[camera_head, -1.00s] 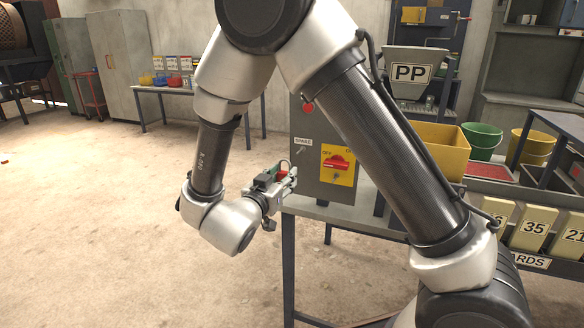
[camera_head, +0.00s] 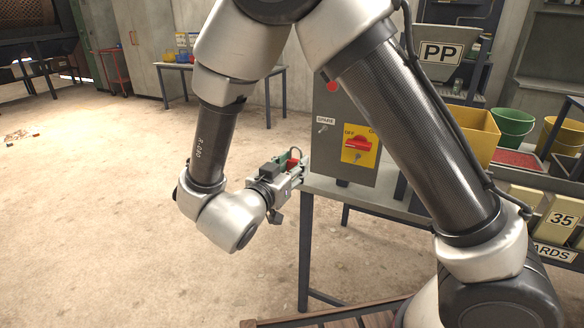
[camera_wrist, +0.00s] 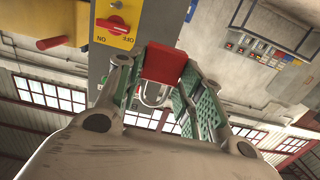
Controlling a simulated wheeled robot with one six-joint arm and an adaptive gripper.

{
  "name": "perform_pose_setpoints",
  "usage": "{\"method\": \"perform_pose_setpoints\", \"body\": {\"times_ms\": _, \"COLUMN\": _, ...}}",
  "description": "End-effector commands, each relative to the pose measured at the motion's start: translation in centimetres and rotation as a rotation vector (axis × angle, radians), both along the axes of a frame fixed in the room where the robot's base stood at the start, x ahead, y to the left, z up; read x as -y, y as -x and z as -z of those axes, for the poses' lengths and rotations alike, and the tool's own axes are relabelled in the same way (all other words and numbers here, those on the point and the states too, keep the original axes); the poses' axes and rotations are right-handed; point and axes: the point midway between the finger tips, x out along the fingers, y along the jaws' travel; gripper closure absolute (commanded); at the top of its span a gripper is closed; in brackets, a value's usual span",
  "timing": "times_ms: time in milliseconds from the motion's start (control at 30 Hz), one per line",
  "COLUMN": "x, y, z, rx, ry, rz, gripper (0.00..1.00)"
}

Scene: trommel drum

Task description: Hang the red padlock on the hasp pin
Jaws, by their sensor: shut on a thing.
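A red padlock (camera_wrist: 163,64) is held between the green-padded fingers of my gripper (camera_wrist: 176,85). Its pale shackle (camera_wrist: 152,97) shows below its body in the wrist view. In the head view the padlock (camera_head: 292,164) is a small red patch in my gripper (camera_head: 299,169), at the left edge of the grey switch box. The box (camera_head: 345,105) carries a yellow plate (camera_head: 359,158) with a red rotary switch (camera_head: 357,144), seen upside down in the wrist view (camera_wrist: 116,26). I cannot make out the hasp pin clearly.
A small metal piece hangs under a SPARE label (camera_head: 325,121) on the box. The box stands on a grey table (camera_head: 385,203). Yellow (camera_head: 470,134) and green (camera_head: 513,125) bins stand at right. The floor at left is open.

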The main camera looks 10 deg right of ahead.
Motion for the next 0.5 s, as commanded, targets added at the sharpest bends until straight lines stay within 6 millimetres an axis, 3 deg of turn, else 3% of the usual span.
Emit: {"method": "perform_pose_setpoints", "body": {"times_ms": 500, "x": -0.23, "y": 0.26, "z": -0.54, "rx": 0.001, "ry": -0.001, "rz": -0.001, "gripper": 0.9}}
